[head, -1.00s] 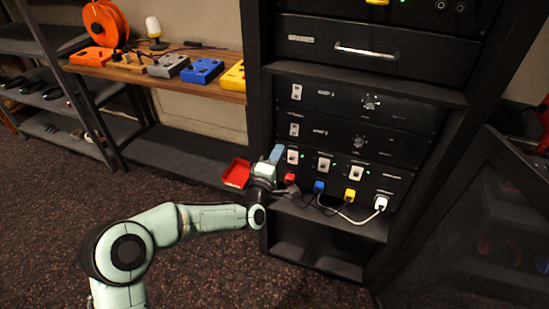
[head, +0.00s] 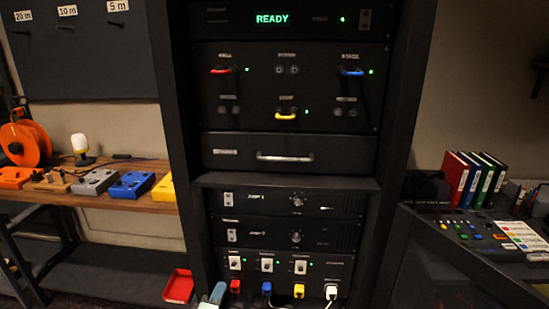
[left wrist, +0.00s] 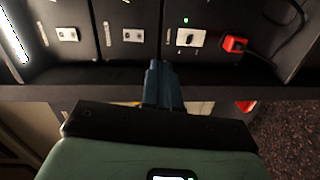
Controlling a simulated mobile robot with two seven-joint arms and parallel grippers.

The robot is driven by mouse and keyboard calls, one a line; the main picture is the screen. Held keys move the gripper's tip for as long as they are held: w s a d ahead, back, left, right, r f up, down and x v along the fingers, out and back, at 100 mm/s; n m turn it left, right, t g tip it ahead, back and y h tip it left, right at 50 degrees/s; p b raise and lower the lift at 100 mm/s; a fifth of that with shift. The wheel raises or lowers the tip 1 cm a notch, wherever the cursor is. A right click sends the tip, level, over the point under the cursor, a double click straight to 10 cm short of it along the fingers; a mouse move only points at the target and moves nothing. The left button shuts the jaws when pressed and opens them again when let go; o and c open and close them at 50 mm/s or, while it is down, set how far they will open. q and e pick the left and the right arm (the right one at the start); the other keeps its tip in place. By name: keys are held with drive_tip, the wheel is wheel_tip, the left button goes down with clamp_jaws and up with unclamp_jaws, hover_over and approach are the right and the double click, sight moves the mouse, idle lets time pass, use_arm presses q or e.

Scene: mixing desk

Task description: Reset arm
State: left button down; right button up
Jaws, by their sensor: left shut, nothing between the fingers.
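My left gripper (head: 215,294) shows at the bottom edge of the head view, in front of the lower left of the black rack. Its blue-grey fingers (left wrist: 163,86) are shut with nothing between them in the left wrist view. They point at the rack front, beside a white rocker switch (left wrist: 190,38) with a green light. A red plug (left wrist: 234,44) sits right of that switch. I cannot tell whether the fingertips touch the panel. Most of my left arm is below the head view. My right gripper is not in view.
The power panel (head: 322,272) carries red, blue (head: 266,288), yellow (head: 299,290) and white plugs. Above are a drawer (head: 260,145) and a patch panel with coloured cables. A red tray (head: 178,286) lies low at left. A mixing desk (head: 470,232) stands at right.

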use_arm(q)
drive_tip(key=s+d+f+m+g+h+p, duration=0.3)
drive_tip(key=s+f+m+g+p, duration=0.5)
drive_tip(key=s+f, duration=1)
use_arm(e)
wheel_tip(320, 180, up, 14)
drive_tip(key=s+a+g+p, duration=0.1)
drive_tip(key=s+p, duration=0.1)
drive_tip(key=p, duration=0.3)
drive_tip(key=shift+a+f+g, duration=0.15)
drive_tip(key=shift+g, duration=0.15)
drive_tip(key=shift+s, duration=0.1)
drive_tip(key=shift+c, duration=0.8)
use_arm(q)
drive_tip(key=s+f+m+g, duration=0.1)
drive_tip(key=s+g, duration=0.2)
drive_tip(key=s, duration=0.5)
drive_tip(key=s+d+f+m+g, duration=0.1)
drive_tip(key=s+f+g, duration=0.1)
drive_tip(key=s, duration=0.6)
drive_tip(key=s+d+f+m+g, duration=0.1)
drive_tip(key=s+g, duration=0.4)
drive_tip(key=s, duration=0.3)
drive_tip(key=shift+d+f+m+y, duration=0.15)
drive_tip(key=shift+f+m+y, duration=0.1)
drive_tip(key=shift+m+y, duration=0.15)
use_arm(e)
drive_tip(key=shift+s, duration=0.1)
